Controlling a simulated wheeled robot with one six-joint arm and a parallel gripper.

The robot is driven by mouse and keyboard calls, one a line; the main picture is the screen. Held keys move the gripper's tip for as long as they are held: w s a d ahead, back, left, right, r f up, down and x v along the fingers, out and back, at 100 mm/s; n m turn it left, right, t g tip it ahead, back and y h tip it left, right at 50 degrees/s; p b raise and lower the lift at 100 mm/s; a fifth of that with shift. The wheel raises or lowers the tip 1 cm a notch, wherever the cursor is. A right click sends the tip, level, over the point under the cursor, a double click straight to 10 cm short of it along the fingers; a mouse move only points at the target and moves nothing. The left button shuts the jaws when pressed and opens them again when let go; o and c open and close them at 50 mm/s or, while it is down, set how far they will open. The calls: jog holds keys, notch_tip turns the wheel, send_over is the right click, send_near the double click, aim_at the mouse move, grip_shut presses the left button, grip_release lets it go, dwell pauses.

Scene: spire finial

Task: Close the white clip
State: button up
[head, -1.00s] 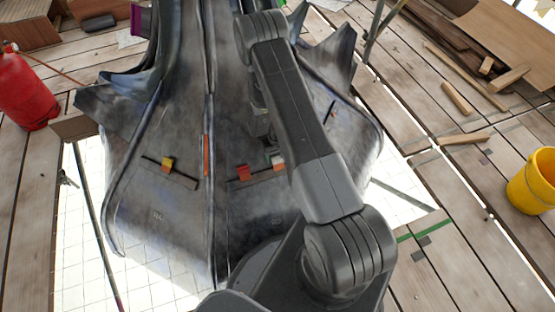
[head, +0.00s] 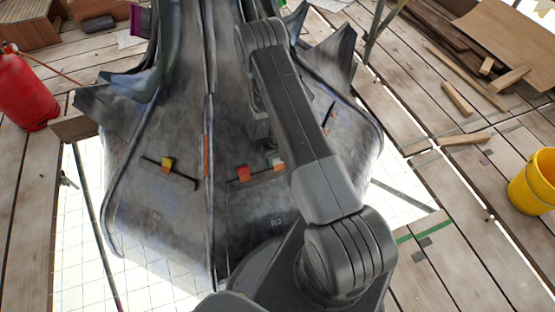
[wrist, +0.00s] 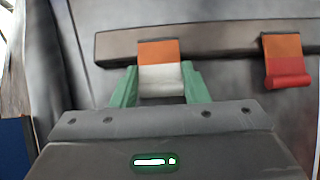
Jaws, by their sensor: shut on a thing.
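The white clip (wrist: 161,80) is in the wrist view, a white lower tab under an orange band (wrist: 158,52) on a grey-brown bar (wrist: 215,42). My gripper (wrist: 161,84) has its green fingers on either side of the white tab, shut on it. In the head view, the orange part of this clip (head: 280,167) shows beside my arm. My gripper (head: 274,156) is there too, mostly hidden by the arm. Whether the clip is fully closed cannot be told.
A red-and-orange clip (wrist: 286,62) hangs on the same bar, right of the white one in the wrist view. A yellow-and-orange clip (head: 168,164) sits on the left panel. A fire extinguisher (head: 27,92) and a yellow bucket (head: 533,182) stand farther out.

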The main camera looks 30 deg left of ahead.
jog(key=shift+w+a+f+h+b, duration=0.15)
jog(key=shift+f+h+b, duration=0.15)
jog(key=shift+b, duration=0.15)
jog(key=shift+g, duration=0.3)
jog(key=shift+r, duration=0.1)
jog(key=o, duration=1)
jog(key=shift+a+r, duration=0.1)
jog(key=r, duration=0.4)
jog(key=a+r+p, duration=0.1)
jog(key=r, duration=0.4)
jog(key=w+r, duration=0.1)
jog(key=r, duration=0.3)
jog(key=shift+w+a+r, duration=0.1)
jog(key=shift+a+r, duration=0.1)
jog(key=shift+r, duration=0.05)
